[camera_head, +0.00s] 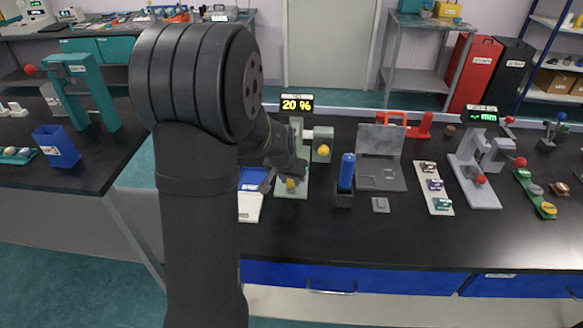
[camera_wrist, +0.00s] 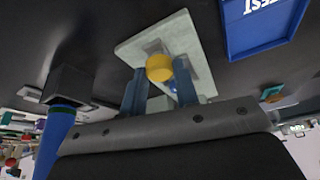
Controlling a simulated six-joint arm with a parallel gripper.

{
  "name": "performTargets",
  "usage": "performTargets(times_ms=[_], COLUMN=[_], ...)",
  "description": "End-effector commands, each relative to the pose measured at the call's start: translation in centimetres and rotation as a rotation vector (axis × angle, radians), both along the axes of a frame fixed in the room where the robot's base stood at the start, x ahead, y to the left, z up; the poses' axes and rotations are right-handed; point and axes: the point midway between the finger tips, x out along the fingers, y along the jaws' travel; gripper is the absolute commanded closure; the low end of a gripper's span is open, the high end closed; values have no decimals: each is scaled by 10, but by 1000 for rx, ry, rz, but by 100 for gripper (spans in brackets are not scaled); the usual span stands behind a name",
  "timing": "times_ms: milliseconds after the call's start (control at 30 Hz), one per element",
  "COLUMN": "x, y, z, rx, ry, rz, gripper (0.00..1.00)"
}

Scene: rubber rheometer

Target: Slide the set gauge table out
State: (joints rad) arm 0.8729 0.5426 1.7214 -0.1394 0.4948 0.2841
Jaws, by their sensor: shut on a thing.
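The gauge (camera_head: 296,135) is a pale grey-green stand on the bench, with a "20 %" display (camera_head: 297,104) behind it. A yellow knob (camera_head: 290,183) is low at its front; a second yellow knob (camera_head: 323,151) is on its right side. In the wrist view a yellow ball knob (camera_wrist: 159,67) sits between the two blue fingers of my gripper (camera_wrist: 160,82), which is shut on it. The pale base plate (camera_wrist: 137,47) shows behind the knob. In the head view my arm hides part of the gauge's front, and how far its table is out is unclear.
A blue-handled tool in a black holder (camera_head: 344,198) stands close to the right of the gauge. A blue and white tray (camera_head: 249,205) lies at its left. A grey hinged plate (camera_head: 380,142) stands further right. The black bench's front strip is mostly clear.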

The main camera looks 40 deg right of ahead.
Motion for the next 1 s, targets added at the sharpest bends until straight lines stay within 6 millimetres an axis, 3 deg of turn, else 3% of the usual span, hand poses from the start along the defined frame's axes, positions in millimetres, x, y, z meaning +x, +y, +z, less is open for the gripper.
performTargets(times_ms=[233,633,667,767,1000], x=[-31,-38,-38,-38,-37], y=[31,37,37,37,36], z=[1,0,0,0,0], rx=[-1,1,2,2,0], ry=[-1,2,3,3,1], rz=[-1,0,-1,-1,0], gripper=[100,100,70,50,50])
